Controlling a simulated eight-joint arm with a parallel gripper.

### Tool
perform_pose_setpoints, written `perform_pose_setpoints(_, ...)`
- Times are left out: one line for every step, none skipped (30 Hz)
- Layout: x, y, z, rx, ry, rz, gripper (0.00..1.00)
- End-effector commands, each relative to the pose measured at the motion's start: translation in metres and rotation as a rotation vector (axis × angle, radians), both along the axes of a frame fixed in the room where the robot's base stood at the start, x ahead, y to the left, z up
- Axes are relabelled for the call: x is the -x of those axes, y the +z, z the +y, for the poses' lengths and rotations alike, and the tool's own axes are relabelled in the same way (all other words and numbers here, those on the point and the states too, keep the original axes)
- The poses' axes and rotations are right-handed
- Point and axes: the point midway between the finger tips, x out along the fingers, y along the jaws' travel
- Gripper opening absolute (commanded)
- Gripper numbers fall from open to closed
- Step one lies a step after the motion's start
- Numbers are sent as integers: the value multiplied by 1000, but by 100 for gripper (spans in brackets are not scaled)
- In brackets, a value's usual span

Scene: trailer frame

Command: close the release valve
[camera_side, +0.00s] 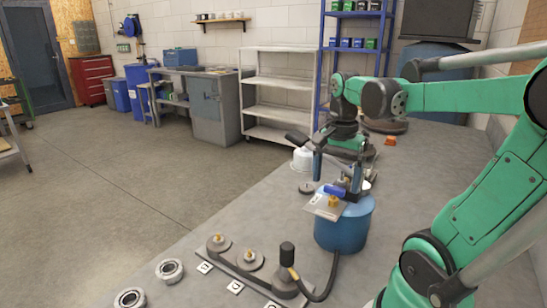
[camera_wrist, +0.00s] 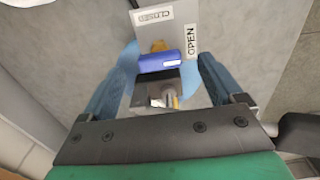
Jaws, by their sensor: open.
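The release valve has a blue lever handle (camera_side: 335,191) and a brass body (camera_side: 333,202). It sits by a metal label plate (camera_side: 322,209) on top of a blue tank (camera_side: 342,232). In the wrist view the blue handle (camera_wrist: 161,61) lies crosswise, its right end nearest the OPEN label (camera_wrist: 191,41). The CLOSED label (camera_wrist: 153,16) is at the top, beyond the brass part (camera_wrist: 158,46). My gripper (camera_side: 337,182) points down just over the valve, open; in the wrist view its fingers (camera_wrist: 164,68) stand either side of the handle, apart from it.
A dark hose (camera_side: 327,285) runs from the tank to a base with brass fittings (camera_side: 246,260) and a black-topped part (camera_side: 287,254). Loose metal rings (camera_side: 170,270) lie at the front left. A white container (camera_side: 301,160) stands behind the tank. Bench to its left is mostly clear.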

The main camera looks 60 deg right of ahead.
Motion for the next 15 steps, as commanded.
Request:
perform_pose_setpoints(0,-5,0,0,1,0,87)
perform_pose_setpoints(0,-7,0,0,1,0,87)
perform_pose_setpoints(0,-9,0,0,1,-1,87)
perform_pose_setpoints(0,-11,0,1,2,-1,87)
perform_pose_setpoints(0,-12,0,1,2,-1,87)
perform_pose_setpoints(0,-13,1,1,2,-1,87)
perform_pose_setpoints(0,-13,1,1,2,-1,87)
perform_pose_setpoints(0,-13,1,1,2,-1,87)
perform_pose_setpoints(0,-13,1,1,2,-1,87)
perform_pose_setpoints(0,-13,1,1,2,-1,87)
perform_pose_setpoints(0,-13,1,1,2,-1,87)
perform_pose_setpoints(0,-13,1,1,3,-1,87)
perform_pose_setpoints(0,-13,1,1,3,-1,87)
perform_pose_setpoints(0,-13,1,1,3,-1,81)
perform_pose_setpoints(0,-13,1,1,3,-1,70)
